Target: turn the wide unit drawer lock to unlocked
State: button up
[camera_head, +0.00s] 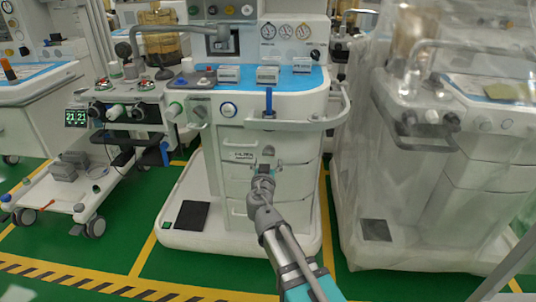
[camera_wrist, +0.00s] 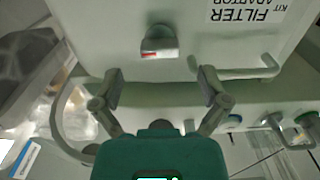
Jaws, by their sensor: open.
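The wide unit (camera_head: 240,140) is the white cart in the middle of the head view, with several drawers in its front. Its drawer lock (camera_wrist: 158,42) is a small pale block with a red mark, on the drawer front in the wrist view. My gripper (camera_wrist: 161,73) is open and empty, its fingers spread to either side below the lock in that picture. No touch on the lock shows.
A drawer handle (camera_wrist: 235,72) and a label reading FILTER (camera_wrist: 245,14) are beside the lock. A rail (camera_head: 300,122) runs around the unit's worktop above my gripper. A plastic-covered cart (camera_head: 430,190) stands at right. Green floor (camera_head: 110,245) is open at front left.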

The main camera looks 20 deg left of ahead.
aim_at(269, 155)
jog(key=shift+x, duration=2.4)
jog(key=c, duration=1.2)
